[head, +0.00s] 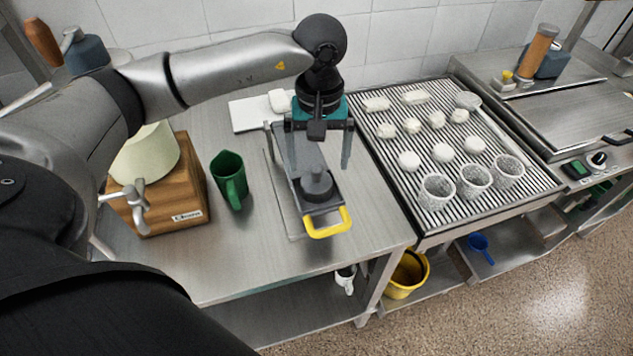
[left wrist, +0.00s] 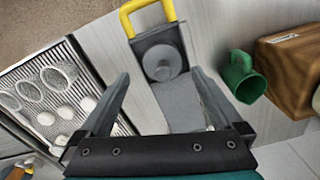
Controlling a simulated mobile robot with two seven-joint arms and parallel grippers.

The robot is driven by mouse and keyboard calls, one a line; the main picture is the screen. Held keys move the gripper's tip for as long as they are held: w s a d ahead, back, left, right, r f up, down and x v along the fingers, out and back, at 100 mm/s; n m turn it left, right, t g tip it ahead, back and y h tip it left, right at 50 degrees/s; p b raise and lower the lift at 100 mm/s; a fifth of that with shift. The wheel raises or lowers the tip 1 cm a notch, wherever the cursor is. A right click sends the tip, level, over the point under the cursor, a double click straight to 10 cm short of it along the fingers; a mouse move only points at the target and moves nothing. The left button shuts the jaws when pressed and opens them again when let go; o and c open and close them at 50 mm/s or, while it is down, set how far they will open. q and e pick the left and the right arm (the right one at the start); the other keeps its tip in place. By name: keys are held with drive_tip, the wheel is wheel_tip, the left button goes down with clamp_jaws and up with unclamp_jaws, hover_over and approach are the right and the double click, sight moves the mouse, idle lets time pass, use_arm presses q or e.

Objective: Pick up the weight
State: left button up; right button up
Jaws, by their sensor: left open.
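The likely weight (head: 317,186) is a dark round piece with a knob, seated on a dark square block at the near end of a long grey plate. A yellow loop handle (head: 329,224) sticks out at its front. In the left wrist view the round dark piece (left wrist: 162,62) is at top centre, with the yellow handle (left wrist: 148,12) above it. My left gripper (head: 309,148) is open and points down over the grey plate, behind the round piece. Its fingers (left wrist: 161,73) are spread to either side in the left wrist view, with nothing visibly held. My right gripper is not in view.
A green mug (head: 229,178) and a wooden dispenser (head: 178,190) stand to the left. A ribbed grill (head: 400,190) with pale pieces and several speckled cups is on the right. A white board (head: 250,113) lies behind. Bare counter (head: 240,250) lies in front of the mug.

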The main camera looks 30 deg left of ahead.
sight(317, 168)
use_arm(q)
drive_tip(key=shift+a+f+p, duration=0.15)
drive_tip(key=shift+f+p, duration=0.05)
drive_tip(key=shift+f, duration=1.15)
drive_tip(key=shift+a+f+p, duration=0.1)
drive_tip(key=shift+f+p, duration=0.1)
drive_tip(key=shift+f, duration=1.15)
drive_tip(key=shift+c, duration=0.4)
clamp_jaws()
drive_tip(key=shift+w+r, duration=0.1)
drive_tip(key=shift+r, duration=0.05)
